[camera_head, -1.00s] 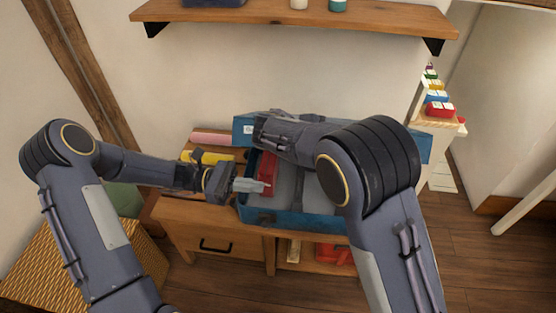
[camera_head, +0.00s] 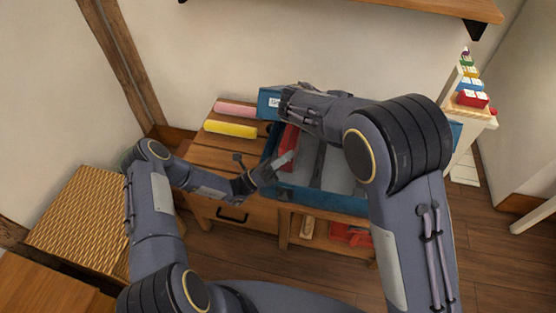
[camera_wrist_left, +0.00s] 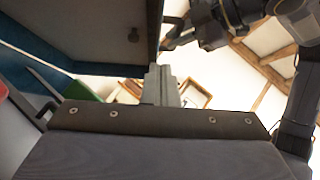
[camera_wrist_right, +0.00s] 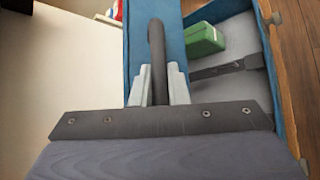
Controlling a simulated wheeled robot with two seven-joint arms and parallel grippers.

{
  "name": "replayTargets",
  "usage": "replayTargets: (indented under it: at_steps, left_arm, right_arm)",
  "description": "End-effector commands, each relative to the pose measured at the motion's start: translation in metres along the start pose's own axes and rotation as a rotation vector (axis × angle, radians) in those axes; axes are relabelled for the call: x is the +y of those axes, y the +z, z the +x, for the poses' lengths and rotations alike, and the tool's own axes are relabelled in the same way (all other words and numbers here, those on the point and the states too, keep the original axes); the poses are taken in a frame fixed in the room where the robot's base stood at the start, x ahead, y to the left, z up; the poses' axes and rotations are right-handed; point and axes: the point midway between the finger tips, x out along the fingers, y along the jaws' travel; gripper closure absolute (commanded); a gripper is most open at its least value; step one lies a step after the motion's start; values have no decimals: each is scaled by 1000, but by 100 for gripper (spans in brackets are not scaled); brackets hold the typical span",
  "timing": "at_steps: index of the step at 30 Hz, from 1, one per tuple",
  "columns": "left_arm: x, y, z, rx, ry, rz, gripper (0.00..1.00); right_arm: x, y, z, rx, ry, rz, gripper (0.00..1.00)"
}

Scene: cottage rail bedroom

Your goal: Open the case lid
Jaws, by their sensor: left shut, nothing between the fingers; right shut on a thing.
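The blue case (camera_head: 322,196) stands on the wooden cabinet with its lid (camera_head: 269,102) raised at the back. The grey-lined inside holds a red thing (camera_head: 289,140) at the left; a green block (camera_wrist_right: 205,39) shows in the right wrist view. My left gripper (camera_head: 287,158) is shut and empty over the case's left front part, its fingertips close to the red thing. My right gripper (camera_wrist_right: 158,88) is shut on a dark bar (camera_wrist_right: 157,45) beside a blue panel, apparently the lid's handle. In the head view, my right arm hides that grip and much of the lid.
A pink roll (camera_head: 235,108) and a yellow roll (camera_head: 230,129) lie on the cabinet (camera_head: 208,157) left of the case. A shelf (camera_head: 440,8) hangs above. A stand with coloured blocks (camera_head: 473,98) is at the right. A woven box (camera_head: 85,220) stands at left.

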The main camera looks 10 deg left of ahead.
Motion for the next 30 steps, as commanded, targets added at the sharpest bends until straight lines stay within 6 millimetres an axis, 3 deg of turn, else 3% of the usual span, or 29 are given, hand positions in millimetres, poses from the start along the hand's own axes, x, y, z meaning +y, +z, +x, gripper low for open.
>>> replayTargets:
  at_steps: [6,12,30]
  left_arm:
    - [-1,-1,48,3,-4,0,100]
    - [0,20,68,3,-1,2,100]
    - [-1,32,80,1,-1,2,100]
  right_arm:
    - [0,0,0,2,1,0,100]
    - [0,0,0,2,1,0,100]
    - [1,0,0,3,1,1,100]
